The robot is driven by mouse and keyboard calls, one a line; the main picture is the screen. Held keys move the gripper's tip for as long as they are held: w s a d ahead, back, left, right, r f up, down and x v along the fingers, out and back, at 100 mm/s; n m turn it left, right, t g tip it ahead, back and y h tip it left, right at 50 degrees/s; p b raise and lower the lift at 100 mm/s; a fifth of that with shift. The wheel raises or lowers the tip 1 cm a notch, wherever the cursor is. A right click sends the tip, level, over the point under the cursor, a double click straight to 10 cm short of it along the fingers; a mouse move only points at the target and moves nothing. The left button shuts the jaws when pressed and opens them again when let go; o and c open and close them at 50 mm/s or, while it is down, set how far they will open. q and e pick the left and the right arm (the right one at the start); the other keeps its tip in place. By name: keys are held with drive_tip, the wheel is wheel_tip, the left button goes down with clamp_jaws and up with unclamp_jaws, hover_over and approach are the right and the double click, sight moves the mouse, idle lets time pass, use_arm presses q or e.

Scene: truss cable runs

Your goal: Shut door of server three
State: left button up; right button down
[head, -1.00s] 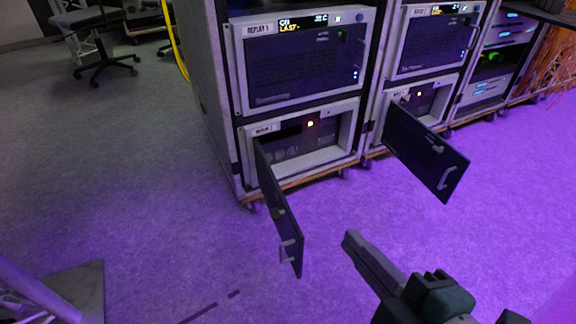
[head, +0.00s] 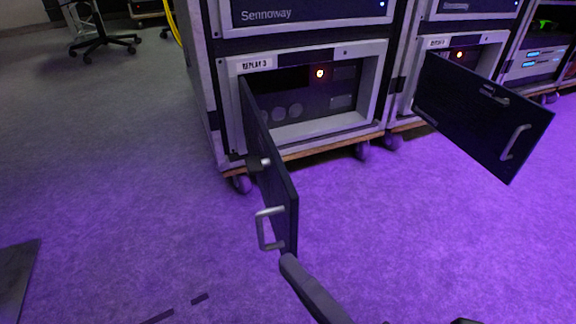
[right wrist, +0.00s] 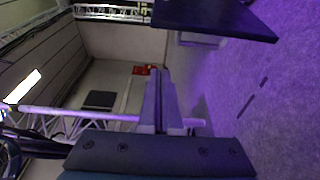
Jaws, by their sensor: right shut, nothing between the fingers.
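Server three, labelled REPLAY 3 (head: 257,64), is the lower unit in the left rack in the head view. Its dark door (head: 268,165) hangs wide open toward me, hinged on the left side of the opening. A silver handle (head: 264,230) and a latch sit on the door's left-hand face. My right gripper (head: 290,264) is shut and empty, its tip just below the door's free lower corner; I cannot tell whether they touch. In the right wrist view the gripper (right wrist: 158,78) points ahead, with a dark door panel (right wrist: 212,14) above it. My left gripper is out of view.
A second open door (head: 483,115) juts from the neighbouring rack on the right. Both racks stand on wheeled wooden bases (head: 330,148). A flat plate (head: 15,275) lies at far left, and an office chair (head: 100,42) stands behind.

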sight(286, 216)
drive_tip(key=b+x, duration=0.4)
drive_tip(key=x, duration=0.5)
drive_tip(key=d, duration=0.4)
drive_tip(key=shift+w+d+b, duration=0.15)
drive_tip(key=shift+w+b, duration=0.15)
drive_tip(key=shift+b, duration=0.1)
drive_tip(key=shift+r, duration=0.1)
